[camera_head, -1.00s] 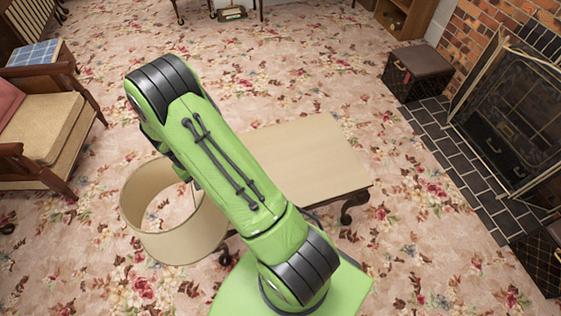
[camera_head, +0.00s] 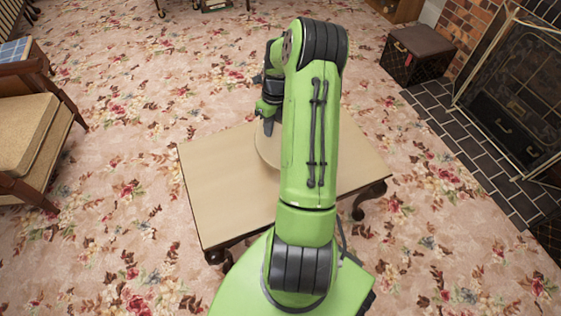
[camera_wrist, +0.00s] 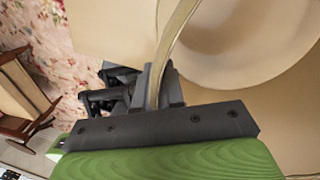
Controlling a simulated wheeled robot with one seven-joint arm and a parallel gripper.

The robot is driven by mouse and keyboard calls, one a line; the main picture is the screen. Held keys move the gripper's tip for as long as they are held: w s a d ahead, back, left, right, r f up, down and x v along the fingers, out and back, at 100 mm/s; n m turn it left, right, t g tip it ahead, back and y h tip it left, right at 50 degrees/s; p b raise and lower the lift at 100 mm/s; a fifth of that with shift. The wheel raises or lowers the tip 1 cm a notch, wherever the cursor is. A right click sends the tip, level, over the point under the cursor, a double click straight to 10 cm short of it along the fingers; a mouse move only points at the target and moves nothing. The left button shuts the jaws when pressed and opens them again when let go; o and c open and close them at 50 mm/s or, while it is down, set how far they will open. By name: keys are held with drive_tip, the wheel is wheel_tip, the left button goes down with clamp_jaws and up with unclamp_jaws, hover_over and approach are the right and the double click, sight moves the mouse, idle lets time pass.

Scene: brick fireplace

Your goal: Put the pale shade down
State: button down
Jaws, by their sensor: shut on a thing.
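The pale shade (camera_head: 265,150) is over the wooden table (camera_head: 222,205), mostly hidden behind my arm in the head view. In the wrist view the shade (camera_wrist: 235,50) fills the upper right, with its open round inside showing. My gripper (camera_head: 268,122) is at the shade's far left edge. In the wrist view my gripper (camera_wrist: 155,88) is shut on the shade's thin wall, one finger on each side. I cannot tell whether the shade's lower rim touches the tabletop or hangs just above it.
The table's left half is bare. A wooden armchair (camera_head: 35,140) stands at the left. A dark chest (camera_head: 418,55) and the fireplace screen (camera_head: 515,95) are at the right. Flowered carpet (camera_head: 120,230) lies open around the table.

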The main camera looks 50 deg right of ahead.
wheel_tip(320, 180, down, 10)
drive_tip(key=b, duration=0.3)
drive_tip(key=shift+b, duration=0.3)
drive_tip(key=c, duration=1.6)
unclamp_jaws()
drive_tip(key=shift+f, duration=0.1)
drive_tip(key=shift+c, duration=0.2)
drive_tip(key=o, duration=0.4)
